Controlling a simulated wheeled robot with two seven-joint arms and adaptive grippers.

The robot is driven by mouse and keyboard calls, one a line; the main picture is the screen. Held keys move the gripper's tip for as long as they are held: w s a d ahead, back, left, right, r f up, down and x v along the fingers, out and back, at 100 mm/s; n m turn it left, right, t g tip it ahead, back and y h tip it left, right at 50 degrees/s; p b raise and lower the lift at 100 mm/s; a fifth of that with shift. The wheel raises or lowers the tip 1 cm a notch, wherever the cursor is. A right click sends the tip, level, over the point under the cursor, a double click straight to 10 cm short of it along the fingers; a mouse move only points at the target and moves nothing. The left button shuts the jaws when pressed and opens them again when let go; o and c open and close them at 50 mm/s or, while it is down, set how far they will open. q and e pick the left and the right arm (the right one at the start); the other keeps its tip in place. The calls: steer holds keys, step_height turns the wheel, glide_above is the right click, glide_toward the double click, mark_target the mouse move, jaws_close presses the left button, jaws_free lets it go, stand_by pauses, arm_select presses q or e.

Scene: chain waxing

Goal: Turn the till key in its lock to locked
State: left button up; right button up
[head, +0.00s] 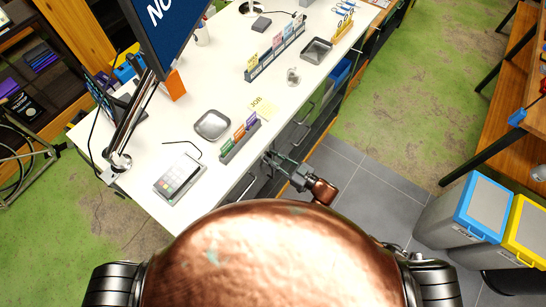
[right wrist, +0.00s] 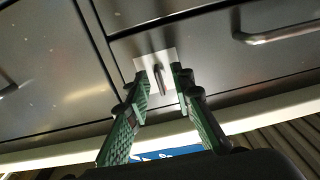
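The till key (right wrist: 158,79) is a dark, narrow piece standing out of a pale square lock plate (right wrist: 141,67) on a dark metal drawer front. In the right wrist view it looks nearly upright. My right gripper (right wrist: 161,74) has its two green-padded fingers apart, one on each side of the key, with gaps showing. In the head view my right gripper (head: 270,160) is at the drawer fronts below the counter's edge, and the key and lock cannot be made out there. My left gripper is not in view.
The white counter (head: 222,88) holds a card terminal (head: 180,180), a metal tray (head: 212,125), a card rack (head: 240,142) and a monitor (head: 165,30). A drawer handle (right wrist: 278,34) stands out beside the lock. Grey bins (head: 455,215) stand at right; the tiled floor between is clear.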

steer(key=v, duration=1.2)
stand_by(0.4)
